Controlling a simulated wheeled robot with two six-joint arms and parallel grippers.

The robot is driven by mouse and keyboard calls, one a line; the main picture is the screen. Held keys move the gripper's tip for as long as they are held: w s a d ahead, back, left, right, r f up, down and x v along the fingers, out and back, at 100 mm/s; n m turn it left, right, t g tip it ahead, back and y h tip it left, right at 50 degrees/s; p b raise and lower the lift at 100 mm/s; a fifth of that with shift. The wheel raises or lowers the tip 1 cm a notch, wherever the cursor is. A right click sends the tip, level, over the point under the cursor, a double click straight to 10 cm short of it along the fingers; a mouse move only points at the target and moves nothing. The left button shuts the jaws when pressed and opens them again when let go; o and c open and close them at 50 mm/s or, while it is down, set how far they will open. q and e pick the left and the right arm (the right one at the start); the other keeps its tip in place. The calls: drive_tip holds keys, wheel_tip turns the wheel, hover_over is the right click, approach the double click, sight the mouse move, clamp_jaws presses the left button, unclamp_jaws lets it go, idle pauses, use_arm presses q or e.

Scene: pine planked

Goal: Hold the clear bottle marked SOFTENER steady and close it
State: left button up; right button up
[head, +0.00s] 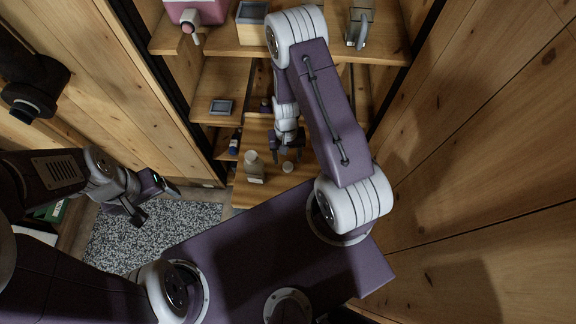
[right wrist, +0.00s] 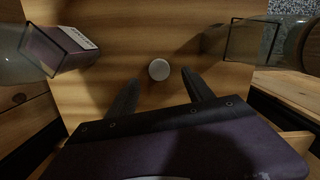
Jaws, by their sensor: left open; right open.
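A clear bottle (head: 253,166) with a pale label stands on the wooden stand. A white round cap (head: 287,167) lies to its right; the cap (right wrist: 159,69) also shows in the right wrist view, just beyond my finger tips. That view shows a clear bottle (right wrist: 252,40) at right and another clear bottle (right wrist: 62,46) at left, with purple contents and a white label. No label is readable, so I cannot tell which is SOFTENER. My right gripper (head: 286,151) is open and empty above the stand by the cap. My left gripper (head: 154,198) is open, apart, over the mat.
The stand (head: 245,200) has bare wood around the cap. Behind it are shelves with a pink container (head: 200,12), a grey-topped box (head: 252,12) and a small grey tray (head: 221,107). A dark blue bottle (head: 235,141) stands behind left. Plank walls close both sides.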

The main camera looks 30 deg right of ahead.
sight(288, 166)
drive_tip(key=f, duration=0.4)
drive_tip(key=shift+s+f+b, duration=0.3)
drive_tip(key=shift+b, duration=0.1)
drive_tip(key=shift+c, duration=0.3)
clamp_jaws()
drive_tip(key=shift+r, duration=0.15)
